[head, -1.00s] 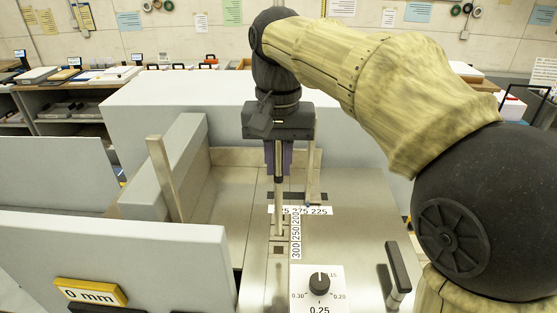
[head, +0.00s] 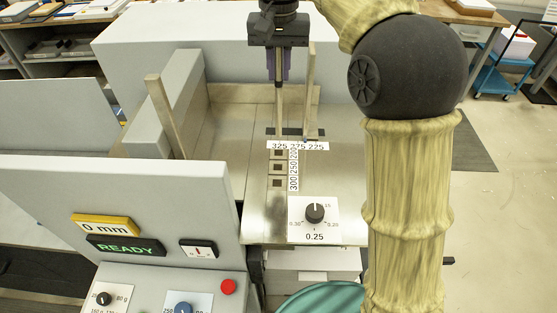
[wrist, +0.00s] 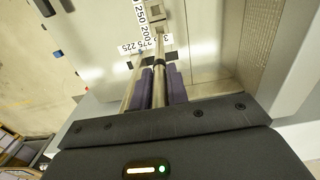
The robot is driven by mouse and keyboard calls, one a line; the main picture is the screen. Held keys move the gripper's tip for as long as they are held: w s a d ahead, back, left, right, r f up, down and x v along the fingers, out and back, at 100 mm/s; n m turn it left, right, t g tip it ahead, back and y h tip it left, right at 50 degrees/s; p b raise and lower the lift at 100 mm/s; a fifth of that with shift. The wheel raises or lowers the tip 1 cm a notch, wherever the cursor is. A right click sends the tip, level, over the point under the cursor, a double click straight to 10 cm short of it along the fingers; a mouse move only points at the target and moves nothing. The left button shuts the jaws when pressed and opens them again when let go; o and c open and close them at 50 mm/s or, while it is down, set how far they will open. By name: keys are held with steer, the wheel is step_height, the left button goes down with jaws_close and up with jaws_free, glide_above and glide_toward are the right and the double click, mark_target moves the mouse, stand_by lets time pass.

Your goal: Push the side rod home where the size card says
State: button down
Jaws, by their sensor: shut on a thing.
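My gripper (head: 279,78) has purple fingers shut on an upright metal side rod (head: 278,105). In the head view the rod's lower end appears near a dark slotted strip (head: 288,132); whether it is above or inside an opening I cannot tell. In the wrist view the rod (wrist: 160,82) runs between the fingers. Nearer the front, several square sockets (head: 277,168) line up in a column beside a label strip (head: 294,170) reading 300, 250, 200. A cross strip (head: 298,146) reads 325, 275, 225. No size card is clearly legible.
A second upright rod (head: 309,90) stands close right of my gripper. A tall post (head: 165,115) leans at the left. A dial (head: 314,212) reads 0.25 at the front. A panel at lower left carries a yellow 0 mm sign (head: 105,225) and a READY display (head: 125,248).

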mark_target(279, 91)
steer(key=shift+f+p, duration=0.3)
steer(key=shift+f, duration=2.7)
steer(key=shift+f+p, duration=0.45)
steer(key=shift+f, duration=1.65)
steer(key=c, duration=1.4)
jaws_free()
steer(key=shift+o, duration=0.2)
